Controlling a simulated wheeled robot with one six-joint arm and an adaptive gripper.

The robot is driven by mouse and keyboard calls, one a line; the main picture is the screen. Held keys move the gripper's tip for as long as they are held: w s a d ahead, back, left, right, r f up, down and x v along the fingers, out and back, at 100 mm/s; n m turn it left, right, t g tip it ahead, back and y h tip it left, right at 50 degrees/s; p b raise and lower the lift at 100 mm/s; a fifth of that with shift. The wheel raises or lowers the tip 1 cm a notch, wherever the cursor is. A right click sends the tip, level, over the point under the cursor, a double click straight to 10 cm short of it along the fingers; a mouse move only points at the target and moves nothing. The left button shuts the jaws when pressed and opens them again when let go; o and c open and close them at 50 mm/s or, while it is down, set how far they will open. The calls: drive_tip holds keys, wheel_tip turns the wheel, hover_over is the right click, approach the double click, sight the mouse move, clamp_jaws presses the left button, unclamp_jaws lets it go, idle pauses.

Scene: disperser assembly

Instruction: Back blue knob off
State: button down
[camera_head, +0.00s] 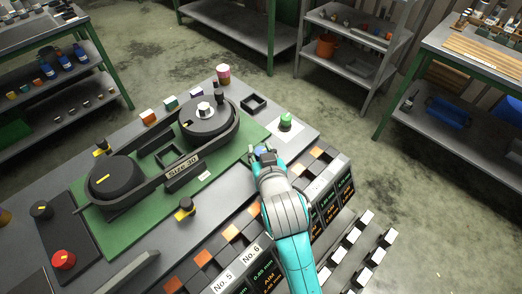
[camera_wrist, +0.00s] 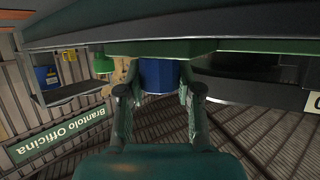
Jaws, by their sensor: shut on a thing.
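The blue knob (camera_wrist: 158,75) shows in the wrist view as a short blue cylinder against the edge of a green plate (camera_wrist: 150,47). My gripper (camera_wrist: 160,90) has one finger on each side of it and is shut on it. In the head view, my gripper (camera_head: 263,152) is at the right edge of the green plate (camera_head: 255,133), and the fingers mostly hide the knob. I cannot tell from these frames how far the knob is turned.
A green knob (camera_head: 286,121) stands on a pale plate just beyond my gripper. The black device marked "Size 30" (camera_head: 182,165) lies to the left. A yellow-and-black knob (camera_head: 185,207) and a red knob (camera_head: 63,260) are nearer. Labelled bins (camera_head: 325,203) line the front edge.

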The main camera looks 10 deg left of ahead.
sight(261, 151)
drive_tip(key=n+g+y, duration=0.2)
drive_tip(key=n+y, duration=0.2)
drive_tip(key=shift+w+d, duration=0.1)
drive_tip(key=shift+d, duration=0.05)
drive_tip(key=n+g+y, duration=0.3)
drive_tip(key=n+g, duration=0.1)
drive_tip(key=shift+n+g+y, duration=0.3)
drive_tip(key=shift+n+y, duration=0.1)
drive_tip(key=n+g+y, duration=0.1)
drive_tip(key=n+g, duration=0.3)
drive_tip(key=g, duration=0.1)
drive_tip(key=shift+n+g, duration=2.1)
drive_tip(key=shift+g, duration=0.1)
drive_tip(key=shift+s, duration=0.2)
drive_tip(key=c, duration=0.7)
unclamp_jaws()
drive_tip(key=shift+c, duration=0.2)
drive_tip(key=shift+g, duration=0.3)
wheel_tip(261, 151, up, 10)
drive_tip(key=shift+f, duration=0.1)
